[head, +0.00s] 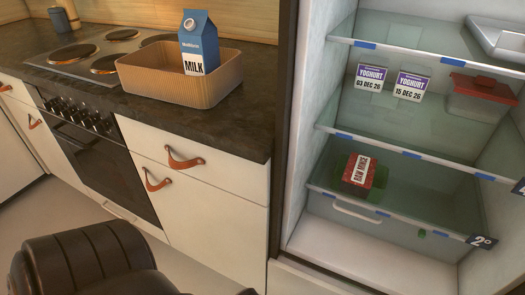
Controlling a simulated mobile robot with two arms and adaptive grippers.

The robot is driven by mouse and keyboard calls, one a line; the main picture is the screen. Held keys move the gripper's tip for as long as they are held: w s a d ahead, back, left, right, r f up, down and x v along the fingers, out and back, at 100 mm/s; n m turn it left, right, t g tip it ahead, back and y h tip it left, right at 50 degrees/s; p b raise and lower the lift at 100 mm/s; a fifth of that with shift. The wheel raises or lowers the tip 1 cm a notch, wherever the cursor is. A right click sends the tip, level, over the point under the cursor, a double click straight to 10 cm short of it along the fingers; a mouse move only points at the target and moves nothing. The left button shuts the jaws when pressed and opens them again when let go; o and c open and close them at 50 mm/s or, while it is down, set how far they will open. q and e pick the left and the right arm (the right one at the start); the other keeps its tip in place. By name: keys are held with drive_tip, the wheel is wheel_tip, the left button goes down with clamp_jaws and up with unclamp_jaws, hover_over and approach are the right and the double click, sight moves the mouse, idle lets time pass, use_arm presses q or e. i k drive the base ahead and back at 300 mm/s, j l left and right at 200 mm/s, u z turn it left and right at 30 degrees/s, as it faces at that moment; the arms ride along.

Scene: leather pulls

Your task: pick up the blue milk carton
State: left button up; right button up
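The blue milk carton (199,41) stands upright in an open, tan ribbed box (170,88) on the dark kitchen counter. It has a gable top, a round pale cap and a white label reading MILK. The box's near wall rises in front of its base, so its lowest part is hard to make out. Neither of my grippers can be made out in the head view, and nothing is touching the carton.
A hob (85,52) lies left of the box, above an oven (95,160). Drawers with leather pulls (184,160) are below the counter. At right, an open fridge holds two yoghurts (369,76) (411,84), a red-lidded container (481,97) and a raw mince pack (362,175).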

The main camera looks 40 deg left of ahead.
sight(198, 37)
drive_tip(key=u, duration=1.75)
